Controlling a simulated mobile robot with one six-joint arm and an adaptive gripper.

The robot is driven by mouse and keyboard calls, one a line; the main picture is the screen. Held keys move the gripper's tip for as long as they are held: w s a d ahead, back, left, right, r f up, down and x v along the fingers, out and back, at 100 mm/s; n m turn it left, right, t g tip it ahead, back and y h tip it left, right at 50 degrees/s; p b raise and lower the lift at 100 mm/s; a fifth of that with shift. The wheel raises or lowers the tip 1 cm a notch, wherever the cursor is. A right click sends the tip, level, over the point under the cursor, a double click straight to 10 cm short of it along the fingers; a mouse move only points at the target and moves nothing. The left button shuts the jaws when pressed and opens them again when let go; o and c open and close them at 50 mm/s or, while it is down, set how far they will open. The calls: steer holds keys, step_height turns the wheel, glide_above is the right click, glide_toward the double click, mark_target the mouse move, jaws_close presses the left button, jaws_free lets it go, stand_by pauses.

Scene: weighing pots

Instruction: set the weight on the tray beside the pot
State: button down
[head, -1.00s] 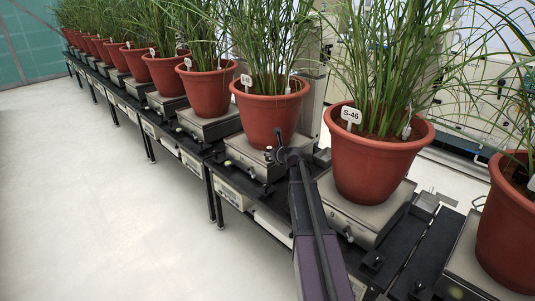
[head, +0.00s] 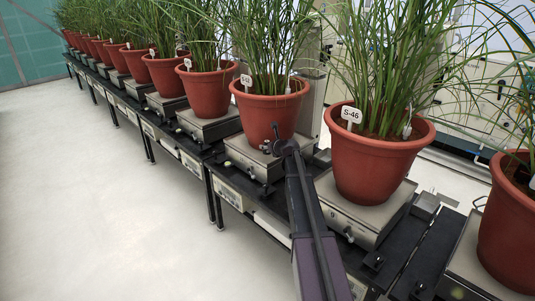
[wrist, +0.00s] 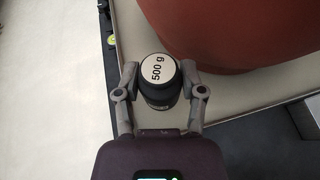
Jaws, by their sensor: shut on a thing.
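A black cylindrical weight (wrist: 162,92) with a white top marked "500 g" is held upright between the fingers of my gripper (wrist: 158,70) in the wrist view. Right beyond it are the pale tray (wrist: 255,92) and the rounded terracotta side of the pot (wrist: 240,25). The weight overlaps the tray's left part in the picture; I cannot tell whether it touches the tray. In the head view, my gripper (head: 276,141) is at the front of the pot (head: 270,112), above the tray edge. The weight is too small to make out clearly there.
Another pot labelled S-46 (head: 372,160) stands on its own balance (head: 350,212) to the right of my arm. A row of potted grasses on balances recedes to the left along the black bench. The pale floor (head: 110,200) at left is clear.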

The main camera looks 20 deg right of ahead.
mark_target(267, 152)
steer(key=shift+f+b, duration=1.55)
steer(key=shift+f, duration=0.1)
steer(key=shift+f, duration=0.15)
steer(key=shift+c, duration=1)
jaws_free()
steer(key=shift+r, duration=0.25)
steer(key=p+v, duration=0.4)
steer(key=v, duration=0.8)
steer(key=shift+p, duration=0.3)
